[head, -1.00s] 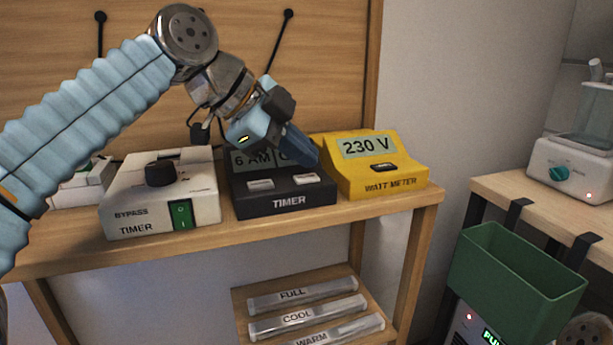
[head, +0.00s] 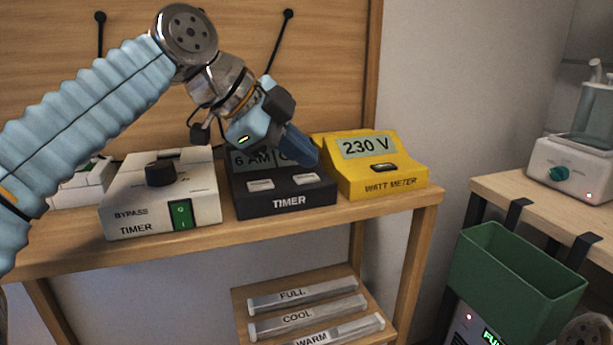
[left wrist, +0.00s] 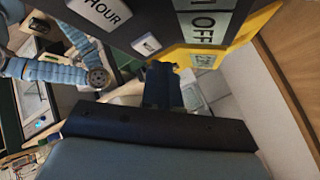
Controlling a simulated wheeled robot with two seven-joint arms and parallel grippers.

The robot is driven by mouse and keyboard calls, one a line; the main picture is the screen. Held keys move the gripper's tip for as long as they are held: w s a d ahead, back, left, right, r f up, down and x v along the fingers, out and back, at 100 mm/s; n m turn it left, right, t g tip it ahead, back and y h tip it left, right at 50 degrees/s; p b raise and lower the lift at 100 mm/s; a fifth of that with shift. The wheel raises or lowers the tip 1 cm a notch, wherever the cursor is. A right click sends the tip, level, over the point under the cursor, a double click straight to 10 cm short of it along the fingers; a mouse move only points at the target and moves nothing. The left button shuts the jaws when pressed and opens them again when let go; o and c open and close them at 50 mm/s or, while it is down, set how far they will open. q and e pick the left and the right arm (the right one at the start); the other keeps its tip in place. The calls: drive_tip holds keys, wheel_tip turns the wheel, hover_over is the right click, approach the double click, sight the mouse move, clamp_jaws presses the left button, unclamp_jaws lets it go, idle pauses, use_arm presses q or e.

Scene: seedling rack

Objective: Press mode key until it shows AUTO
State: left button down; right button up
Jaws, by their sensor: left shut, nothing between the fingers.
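The black timer (head: 285,205) stands on the wooden shelf, with two pale keys on its sloped front, a left key (head: 261,185) and a right key (head: 306,178). Its display (head: 252,160) reads "6 AM" and a part starting with "O", the rest hidden behind my gripper. In the left wrist view, the display (left wrist: 206,28) reads "OFF", one key (left wrist: 112,12) reads "HOUR", and the other key (left wrist: 147,44) has no legible label. My left gripper (head: 303,152) is shut and empty, its tip above and behind the right key, apparently apart from it. My right gripper is out of view.
A yellow watt meter (head: 380,180) showing "230 V" stands close right of the timer. A white bypass timer box (head: 140,200) with a dark knob and green switch stands left. A green bin (head: 515,280) hangs at right. Labelled bars lie on the lower shelf (head: 242,305).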

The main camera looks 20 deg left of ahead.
sight(301, 178)
use_arm(q)
drive_tip(key=shift+f+b, duration=0.4)
drive_tip(key=shift+f, duration=0.05)
drive_tip(key=shift+f+b, duration=0.3)
drive_tip(key=shift+f, duration=0.05)
idle(0.6)
drive_tip(key=shift+r, duration=0.15)
drive_tip(key=shift+r+p, duration=0.65)
drive_tip(key=shift+p, duration=0.1)
drive_tip(key=shift+r, duration=0.1)
wheel_tip(301, 178, up, 5)
drive_tip(key=p, duration=0.4)
